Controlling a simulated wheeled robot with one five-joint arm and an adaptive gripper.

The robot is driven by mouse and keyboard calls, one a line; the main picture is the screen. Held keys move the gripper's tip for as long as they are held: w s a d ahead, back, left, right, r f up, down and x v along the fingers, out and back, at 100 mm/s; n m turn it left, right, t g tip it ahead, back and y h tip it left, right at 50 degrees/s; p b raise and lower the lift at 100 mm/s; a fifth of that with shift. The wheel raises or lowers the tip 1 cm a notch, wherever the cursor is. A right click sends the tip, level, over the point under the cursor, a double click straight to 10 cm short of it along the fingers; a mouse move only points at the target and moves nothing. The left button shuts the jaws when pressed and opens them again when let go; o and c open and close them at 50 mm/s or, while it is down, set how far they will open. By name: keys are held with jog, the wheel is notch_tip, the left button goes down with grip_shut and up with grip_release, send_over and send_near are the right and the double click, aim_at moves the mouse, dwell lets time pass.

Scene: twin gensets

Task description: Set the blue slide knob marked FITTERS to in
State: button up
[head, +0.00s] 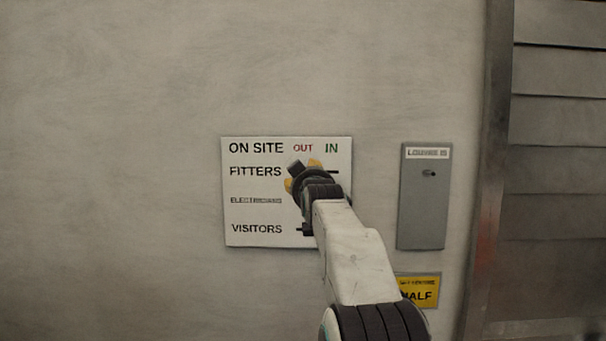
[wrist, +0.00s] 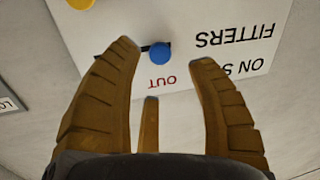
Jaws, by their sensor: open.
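The white ON SITE board (head: 240,216) is on the wall, with OUT and IN columns and rows FITTERS, a blurred middle row and VISITORS. In the wrist view, where the lettering is upside down, the blue knob (wrist: 160,54) sits in the FITTERS row, in line with the OUT label. Its dark slot runs left behind a finger. My gripper (head: 303,174) is in front of the board and hides the blue knob in the head view. In the wrist view my gripper (wrist: 164,62) is open, its fingers spread either side of the knob. I cannot tell whether they touch it.
A yellow knob (wrist: 80,3) shows at the top edge of the wrist view. Right of the board are a grey LOUVRE box (head: 422,205), a yellow sign (head: 420,284) and a slatted metal panel (head: 560,130). The wall left of the board is bare.

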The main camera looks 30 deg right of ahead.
jog(key=shift+r+p+x, duration=0.1)
jog(key=shift+p+x, duration=1.5)
jog(key=shift+x, duration=0.2)
jog(key=shift+r+p+x, duration=0.15)
jog(key=shift+p+x, duration=1.4)
jog(key=shift+x, duration=0.25)
jog(key=shift+o, duration=0.2)
grip_shut()
